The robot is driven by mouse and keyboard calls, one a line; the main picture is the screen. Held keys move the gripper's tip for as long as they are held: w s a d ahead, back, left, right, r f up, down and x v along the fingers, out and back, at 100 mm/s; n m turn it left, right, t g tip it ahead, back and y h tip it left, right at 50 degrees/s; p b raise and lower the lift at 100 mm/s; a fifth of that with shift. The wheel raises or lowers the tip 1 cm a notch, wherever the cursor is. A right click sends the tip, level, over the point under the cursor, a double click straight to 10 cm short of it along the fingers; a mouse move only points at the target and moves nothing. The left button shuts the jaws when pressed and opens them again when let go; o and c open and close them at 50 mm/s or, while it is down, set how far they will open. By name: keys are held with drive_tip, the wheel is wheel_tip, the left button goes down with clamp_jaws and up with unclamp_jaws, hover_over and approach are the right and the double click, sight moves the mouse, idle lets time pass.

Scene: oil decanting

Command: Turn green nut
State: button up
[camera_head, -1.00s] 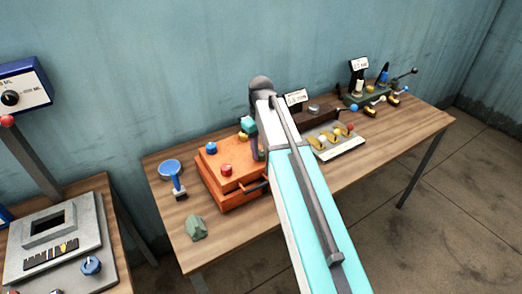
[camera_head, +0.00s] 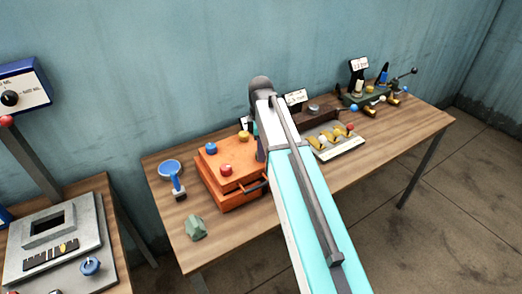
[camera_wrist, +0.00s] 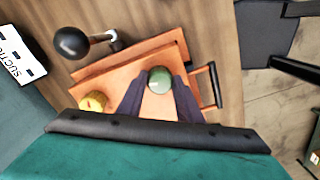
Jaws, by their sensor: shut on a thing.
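The green nut (camera_wrist: 160,79) is a round green knob on top of the orange box (camera_wrist: 128,88) in the wrist view. My gripper (camera_wrist: 161,88) has its two dark fingers on either side of the nut and is shut on it. In the head view the orange box (camera_head: 238,188) stands on the wooden table, and my arm hides the green nut and most of my gripper. A yellow nut (camera_head: 243,136), a blue nut (camera_head: 211,148) and a red nut (camera_head: 226,170) sit on the box top. The yellow nut also shows in the wrist view (camera_wrist: 93,101).
A lever with a black ball (camera_wrist: 73,43) stands beside the box. A blue round-topped tool (camera_head: 170,169) and a greenish block (camera_head: 196,228) are on the table's left part. A tray with yellow pieces (camera_head: 345,147) lies right of my arm.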

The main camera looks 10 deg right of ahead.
drive_tip(key=n, duration=0.3)
drive_tip(key=shift+a, duration=0.1)
drive_tip(key=shift+n, duration=0.4)
drive_tip(key=o, duration=1)
drive_tip(key=shift+o, duration=0.2)
drive_tip(key=shift+r, duration=0.1)
wheel_tip(320, 180, up, 14)
drive_tip(key=b, duration=0.3)
drive_tip(key=shift+f+b, duration=0.2)
drive_tip(key=shift+b, duration=0.2)
